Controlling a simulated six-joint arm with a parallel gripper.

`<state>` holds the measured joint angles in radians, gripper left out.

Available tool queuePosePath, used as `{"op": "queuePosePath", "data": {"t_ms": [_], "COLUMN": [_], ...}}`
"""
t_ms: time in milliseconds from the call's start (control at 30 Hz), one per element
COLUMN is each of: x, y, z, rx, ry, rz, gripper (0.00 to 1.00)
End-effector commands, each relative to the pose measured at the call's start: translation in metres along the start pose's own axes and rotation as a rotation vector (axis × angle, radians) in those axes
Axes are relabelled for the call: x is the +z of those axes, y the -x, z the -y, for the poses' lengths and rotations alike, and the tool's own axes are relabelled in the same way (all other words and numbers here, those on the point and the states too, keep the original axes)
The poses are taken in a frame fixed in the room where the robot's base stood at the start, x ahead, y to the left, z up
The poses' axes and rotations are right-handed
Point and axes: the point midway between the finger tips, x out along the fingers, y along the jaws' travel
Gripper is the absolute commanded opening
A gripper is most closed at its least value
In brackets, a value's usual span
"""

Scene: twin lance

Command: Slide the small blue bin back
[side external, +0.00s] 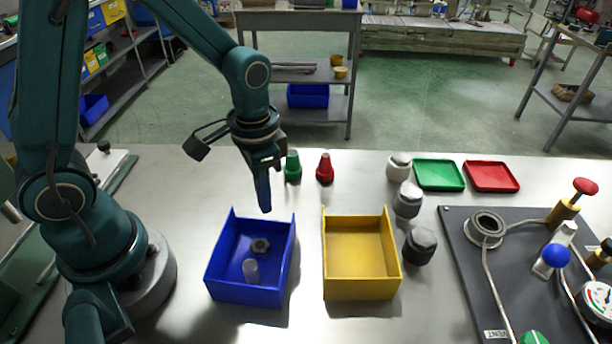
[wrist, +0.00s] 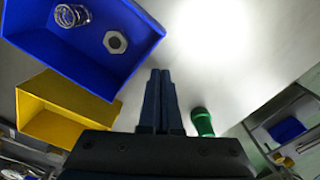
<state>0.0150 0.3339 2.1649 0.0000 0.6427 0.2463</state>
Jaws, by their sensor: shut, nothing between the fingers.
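The small blue bin (side external: 248,292) stands on the steel table in front of my arm, left of the yellow bin. It holds a hex nut (side external: 261,245) and a spring (side external: 250,270). In the wrist view the blue bin (wrist: 98,78) fills the upper left, with the nut (wrist: 115,42) and the coiled spring (wrist: 70,15) inside. My gripper (side external: 265,208) points down near the bin's far edge, its fingers together and empty. In the wrist view the fingertips (wrist: 160,72) are beside the bin's wall; I cannot tell if they touch it.
The yellow bin (side external: 361,289) stands close to the right, empty. A green cone-like piece (side external: 293,168) and a red one (side external: 325,169) stand behind. Grey and dark caps (side external: 407,200) line the yellow bin's right. Green (side external: 439,175) and red trays lie farther back. A dark panel (side external: 480,270) with fittings is at right.

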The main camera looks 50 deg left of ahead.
Motion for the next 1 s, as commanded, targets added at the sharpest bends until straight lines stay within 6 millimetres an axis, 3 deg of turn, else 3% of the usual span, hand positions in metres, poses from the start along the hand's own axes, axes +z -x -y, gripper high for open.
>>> {"op": "queuePosePath", "data": {"t_ms": [1000], "x": [0.0], "y": [-0.011], "z": [0.0], "rx": [0.0], "ry": [0.0], "rz": [0.001], "gripper": [0.0]}}
